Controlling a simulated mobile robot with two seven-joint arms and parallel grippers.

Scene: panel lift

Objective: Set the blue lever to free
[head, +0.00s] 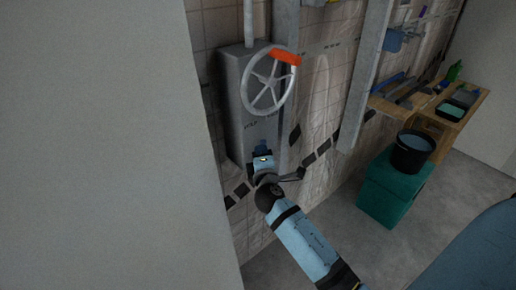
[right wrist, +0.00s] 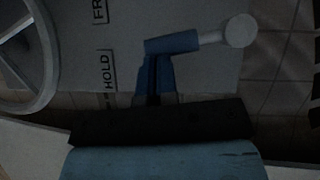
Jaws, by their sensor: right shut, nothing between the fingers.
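The blue lever (right wrist: 180,42) shows in the right wrist view on a grey box face, with a thin rod running right to a pale round knob (right wrist: 238,30). The labels HOLD (right wrist: 107,72) and a partly cut FR (right wrist: 99,10) lie left of it. I cannot tell which label the lever is set to. My right gripper (right wrist: 157,75) is shut and empty, its fingers right below the lever's blue part; I cannot tell whether they touch. In the head view the right gripper (head: 262,150) is at the lower front of the grey box (head: 236,100) and hides most of the lever.
A white handwheel with an orange rim section (head: 285,57) stands out from the box above my gripper. A grey post (head: 366,75) rises to the right. A black bucket (head: 412,152) sits on a teal crate (head: 394,188), near a wooden bench (head: 470,112). A pale wall (head: 95,140) fills the left.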

